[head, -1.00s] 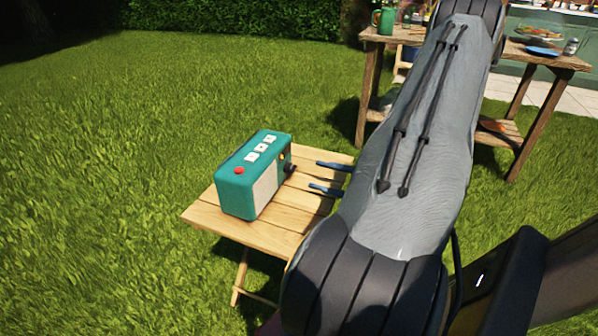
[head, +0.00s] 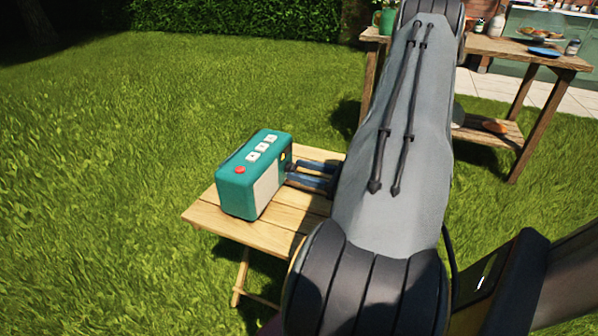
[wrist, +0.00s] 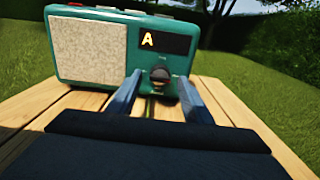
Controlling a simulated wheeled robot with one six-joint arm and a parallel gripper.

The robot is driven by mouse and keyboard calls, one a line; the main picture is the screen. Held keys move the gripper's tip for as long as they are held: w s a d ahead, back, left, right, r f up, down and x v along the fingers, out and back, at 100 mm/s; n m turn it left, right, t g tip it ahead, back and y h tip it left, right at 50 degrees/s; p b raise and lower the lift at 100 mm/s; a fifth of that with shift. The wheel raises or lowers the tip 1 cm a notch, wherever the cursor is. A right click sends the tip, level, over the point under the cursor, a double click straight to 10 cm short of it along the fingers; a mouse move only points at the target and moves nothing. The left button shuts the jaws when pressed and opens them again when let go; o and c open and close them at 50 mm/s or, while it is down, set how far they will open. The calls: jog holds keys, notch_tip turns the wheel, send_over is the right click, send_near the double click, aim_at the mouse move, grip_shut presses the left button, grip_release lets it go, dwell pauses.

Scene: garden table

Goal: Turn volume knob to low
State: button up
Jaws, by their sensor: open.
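A teal radio (head: 240,190) with a light speaker panel stands on a small slatted wooden table (head: 212,217). Its top carries a red button and several white buttons. In the wrist view the radio (wrist: 64,30) faces me, with a lit letter A on its dark display (wrist: 165,43). The dark round volume knob (wrist: 160,75) sits below the display. My gripper (head: 290,174) is open at the radio's right side. In the wrist view its blue fingers (wrist: 160,84) stand on either side of the knob, with a gap showing. Whether the fingertips touch the radio's face I cannot tell.
A larger wooden table (head: 545,60) with dishes and a green mug (head: 384,20) stands at the back right. Grass surrounds the small table, and a hedge (head: 230,15) runs along the back. The small table's top around the radio is otherwise clear.

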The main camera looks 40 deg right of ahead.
jog(key=shift+w+a, duration=0.2)
jog(key=shift+w, duration=0.3)
jog(key=shift+c, duration=0.3)
jog(key=c, duration=1)
jog(key=shift+m+p, duration=0.55)
jog(key=shift+m, duration=0.15)
jog(key=o, duration=1.1)
jog(key=shift+c, duration=0.2)
jog(key=shift+s, duration=0.1)
jog(key=shift+v, duration=3.85)
